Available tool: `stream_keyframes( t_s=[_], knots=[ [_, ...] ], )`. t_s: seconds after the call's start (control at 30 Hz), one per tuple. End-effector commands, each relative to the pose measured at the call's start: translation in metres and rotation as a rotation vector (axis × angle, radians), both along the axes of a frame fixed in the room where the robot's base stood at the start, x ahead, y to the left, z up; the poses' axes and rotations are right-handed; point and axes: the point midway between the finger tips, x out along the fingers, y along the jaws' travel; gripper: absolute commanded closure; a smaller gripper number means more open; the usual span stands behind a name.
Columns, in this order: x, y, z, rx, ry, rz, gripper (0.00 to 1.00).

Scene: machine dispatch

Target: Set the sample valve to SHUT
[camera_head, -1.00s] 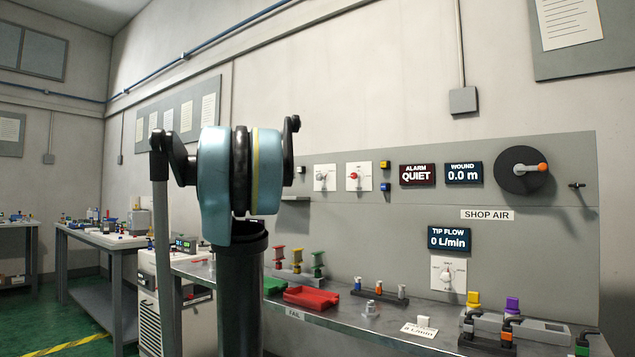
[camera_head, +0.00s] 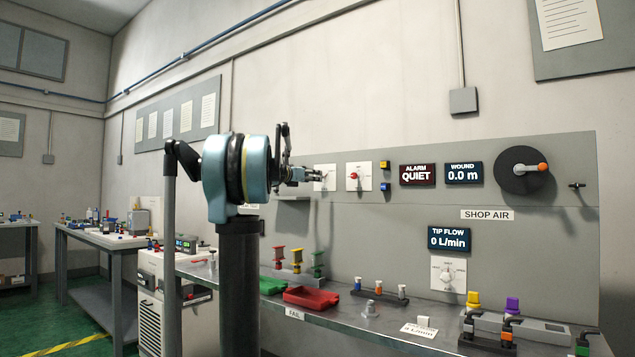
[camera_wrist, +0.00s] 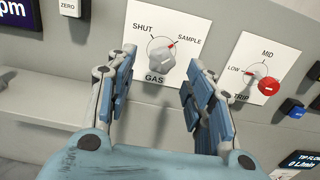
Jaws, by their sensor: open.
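The sample valve is a round grey knob (camera_wrist: 160,52) on a white plate marked SHUT, SAMPLE and GAS. Its red-tipped pointer is turned to the upper right, toward SAMPLE. In the wrist view my gripper (camera_wrist: 152,70) is open, with one blue-padded finger on each side of the lower plate. The knob shows between and just beyond the fingertips; I cannot tell any contact. In the head view my gripper (camera_head: 305,174) is at the left edge of the valve plate (camera_head: 328,184) and partly hides it.
Right of the valve is the TRIP plate with a red-ended lever (camera_wrist: 268,86) near LOW. A blue button (camera_wrist: 291,107) is further right. A ZERO button (camera_wrist: 68,7) is at upper left. Below is a bench with a red tray (camera_head: 311,297) and several coloured fittings.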

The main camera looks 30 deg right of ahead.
Motion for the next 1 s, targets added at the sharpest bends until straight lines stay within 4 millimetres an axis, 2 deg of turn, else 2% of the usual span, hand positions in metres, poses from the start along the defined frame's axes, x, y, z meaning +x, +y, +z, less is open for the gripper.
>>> stream_keyframes(
  t_s=[0.03,0.2,0.4,0.8,0.87,1.0],
  knots=[
    [0.003,-0.01,0.0,0.0,0.0,-0.003,0.52],
    [0.013,-0.034,0.0,0.0,0.0,-0.003,0.52],
    [0.021,-0.051,0.0,0.0,0.0,-0.001,0.52],
    [0.023,-0.056,0.0,0.0,0.0,0.0,0.52],
    [0.023,-0.056,0.0,0.0,0.0,0.0,0.63],
    [0.023,-0.056,0.0,0.0,0.0,0.0,0.95]
  ],
)
